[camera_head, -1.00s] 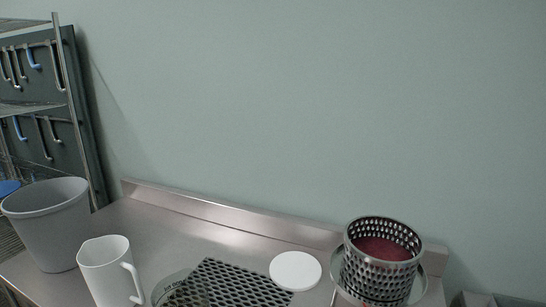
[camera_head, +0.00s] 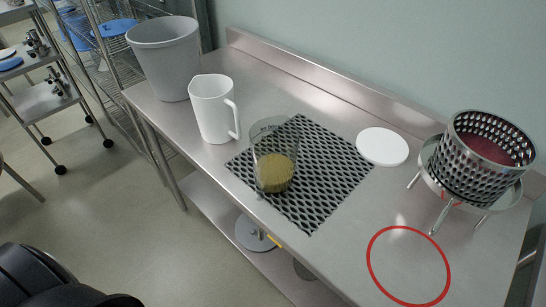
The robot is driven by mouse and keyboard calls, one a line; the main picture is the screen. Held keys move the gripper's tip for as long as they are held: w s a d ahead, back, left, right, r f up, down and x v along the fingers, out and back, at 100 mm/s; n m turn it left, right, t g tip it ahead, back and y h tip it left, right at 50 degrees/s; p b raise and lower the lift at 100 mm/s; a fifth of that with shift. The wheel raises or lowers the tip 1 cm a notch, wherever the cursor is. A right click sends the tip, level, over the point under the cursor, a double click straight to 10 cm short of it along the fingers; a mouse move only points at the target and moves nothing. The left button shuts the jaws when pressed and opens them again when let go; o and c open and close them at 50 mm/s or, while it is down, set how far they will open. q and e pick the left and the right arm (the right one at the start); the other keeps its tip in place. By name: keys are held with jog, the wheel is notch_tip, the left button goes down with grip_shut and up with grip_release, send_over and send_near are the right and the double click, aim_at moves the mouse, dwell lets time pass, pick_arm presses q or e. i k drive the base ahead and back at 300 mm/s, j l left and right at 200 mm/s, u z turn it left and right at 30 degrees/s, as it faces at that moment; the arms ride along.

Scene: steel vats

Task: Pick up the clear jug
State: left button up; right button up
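The clear jug (camera_head: 272,150) stands upright on the black perforated mat (camera_head: 330,165) on the steel table. It is see-through and holds a yellowish-brown content in its lower part. No gripper shows in the head view, so neither of my grippers can be placed relative to the jug. A dark, rounded shape fills the bottom left corner, well apart from the jug.
A white jug (camera_head: 213,108) stands left of the clear jug, with a grey bin (camera_head: 166,60) behind it. A white disc (camera_head: 382,147) and a perforated steel basket (camera_head: 482,158) on a stand are to the right. A red ring (camera_head: 409,265) marks bare tabletop at the front right.

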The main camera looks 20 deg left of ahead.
aim_at(274, 141)
jog(key=u, duration=1.35)
jog(key=z, duration=0.65)
jog(key=i+j+z, duration=0.1)
jog(key=j+z, duration=0.75)
jog(key=j, duration=0.3)
jog(key=j+z, duration=0.45)
jog(key=j, duration=0.1)
